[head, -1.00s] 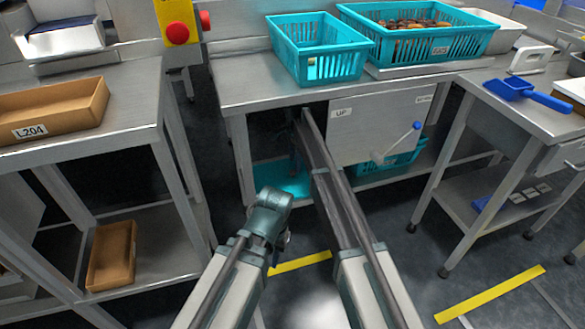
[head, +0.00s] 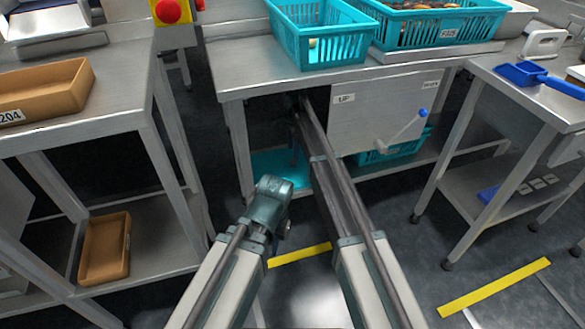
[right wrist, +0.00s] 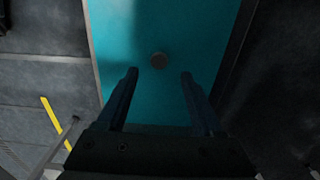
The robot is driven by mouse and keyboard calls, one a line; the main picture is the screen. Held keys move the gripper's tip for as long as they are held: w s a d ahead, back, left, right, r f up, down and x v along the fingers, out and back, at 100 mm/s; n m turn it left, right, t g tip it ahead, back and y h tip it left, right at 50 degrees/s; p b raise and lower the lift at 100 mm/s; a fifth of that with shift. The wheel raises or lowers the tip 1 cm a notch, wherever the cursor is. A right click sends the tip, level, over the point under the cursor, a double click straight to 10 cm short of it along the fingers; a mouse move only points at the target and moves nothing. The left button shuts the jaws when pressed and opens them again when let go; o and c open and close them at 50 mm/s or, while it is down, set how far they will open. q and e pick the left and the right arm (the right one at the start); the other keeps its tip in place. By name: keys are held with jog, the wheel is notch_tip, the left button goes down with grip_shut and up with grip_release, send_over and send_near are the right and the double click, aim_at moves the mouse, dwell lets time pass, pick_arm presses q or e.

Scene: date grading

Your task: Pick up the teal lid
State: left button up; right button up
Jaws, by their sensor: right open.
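The teal lid (head: 275,170) lies flat on the lower shelf under the middle table, in shadow. In the head view my right gripper (head: 297,150) is dark and partly hidden under the tabletop. My left gripper (head: 284,228) is low in front of the table; its fingers are not clear.
Two teal baskets stand on the table, one nearly empty (head: 320,38), one with dates (head: 440,32). A hinged panel (head: 385,115) with a blue-knobbed lever hangs below the tabletop, right of my right arm. A table leg (head: 240,150) stands left of the lid.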

aim_at(293, 161)
notch_tip(293, 161, down, 5)
jog(key=b, duration=0.4)
jog(key=shift+s+a+b, duration=0.15)
jog(key=shift+b, duration=0.2)
grip_shut()
